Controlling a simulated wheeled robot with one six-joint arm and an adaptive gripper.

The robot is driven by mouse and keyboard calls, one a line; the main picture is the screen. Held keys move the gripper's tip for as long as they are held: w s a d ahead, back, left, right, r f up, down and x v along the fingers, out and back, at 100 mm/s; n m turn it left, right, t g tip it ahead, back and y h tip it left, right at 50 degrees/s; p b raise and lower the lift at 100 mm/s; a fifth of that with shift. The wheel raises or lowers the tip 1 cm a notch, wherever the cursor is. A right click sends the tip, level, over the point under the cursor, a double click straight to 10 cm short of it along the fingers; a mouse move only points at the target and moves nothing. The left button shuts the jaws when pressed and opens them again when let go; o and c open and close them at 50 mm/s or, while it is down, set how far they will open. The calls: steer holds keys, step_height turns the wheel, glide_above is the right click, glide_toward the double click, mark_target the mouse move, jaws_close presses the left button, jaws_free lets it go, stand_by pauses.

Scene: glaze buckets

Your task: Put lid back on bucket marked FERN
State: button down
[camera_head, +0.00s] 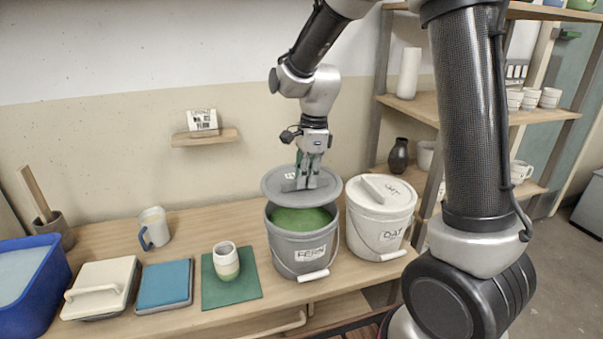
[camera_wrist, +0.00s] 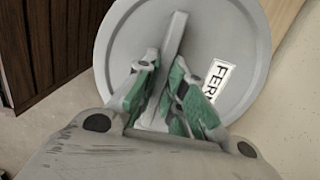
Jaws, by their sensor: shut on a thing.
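The grey bucket marked FERN (camera_head: 296,247) stands on the wooden bench, with green glaze (camera_head: 300,220) showing in its open mouth. My gripper (camera_head: 307,182) is shut on the upright handle of a round grey lid (camera_head: 328,190). The lid is held just above the bucket, tilted, with a gap at the front where the glaze shows. Whether its back edge touches the rim cannot be told. In the wrist view, the gripper (camera_wrist: 165,85) pinches the bar handle of the lid (camera_wrist: 130,38), which bears a FERN label (camera_wrist: 217,78).
A white bucket (camera_head: 378,225) with its lid on stands close to the right. A green mat (camera_head: 243,290) with a small cup (camera_head: 226,262) lies to the left. A blue box (camera_head: 165,284), a cream-lidded box (camera_head: 102,285), a mug (camera_head: 153,228) and a blue tub (camera_head: 50,290) are farther left.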

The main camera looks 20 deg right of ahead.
steer(key=shift+f, duration=3)
steer(key=shift+f, duration=0.8)
steer(key=c, duration=0.9)
jaws_free()
steer(key=shift+c, duration=0.2)
steer(key=shift+r, duration=3.5)
jaws_close()
